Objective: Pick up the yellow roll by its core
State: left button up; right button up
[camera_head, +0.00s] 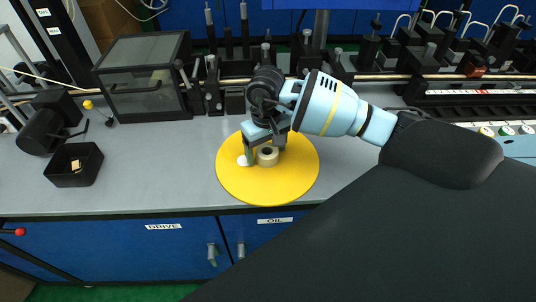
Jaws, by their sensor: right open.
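The yellow roll (235,182) is a wide flat disc lying on the grey bench, with a pale ring-shaped core (267,155) near its middle. My right gripper (263,155) is over the disc at the core, pointing down from a light blue arm. Its jaws are open. One finger shows left of the core and the other shows behind or right of it; whether they touch the core cannot be told. A small white round patch (243,161) shows on the disc left of the core. The far part of the disc is hidden by the gripper. My left gripper is not in view.
A black open bin (74,178) with small pieces inside stands at the left. Behind it is a dark clear-topped box (144,80). Black machine posts and a metal rail (390,77) line the back. The bench (150,185) is clear between bin and disc.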

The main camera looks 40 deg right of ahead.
jog(key=shift+f, duration=0.15)
jog(key=c, duration=1.4)
jog(key=shift+r, duration=0.65)
notch_tip(320, 180, up, 2)
jog(key=shift+r+b, duration=0.15)
jog(key=shift+b, duration=0.2)
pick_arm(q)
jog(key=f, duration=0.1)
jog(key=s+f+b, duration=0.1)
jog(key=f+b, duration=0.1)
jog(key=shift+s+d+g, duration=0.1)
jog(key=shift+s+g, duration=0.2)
pick_arm(e)
jog(key=s+a, duration=0.1)
jog(key=a, duration=0.4)
jog(key=s+a+r, duration=0.1)
jog(key=s+a, duration=0.1)
jog(key=a, duration=0.3)
jog(key=s+a, duration=0.1)
jog(key=a, duration=0.4)
jog(key=shift+s+a+r, duration=0.2)
jog(key=shift+s+r, duration=0.1)
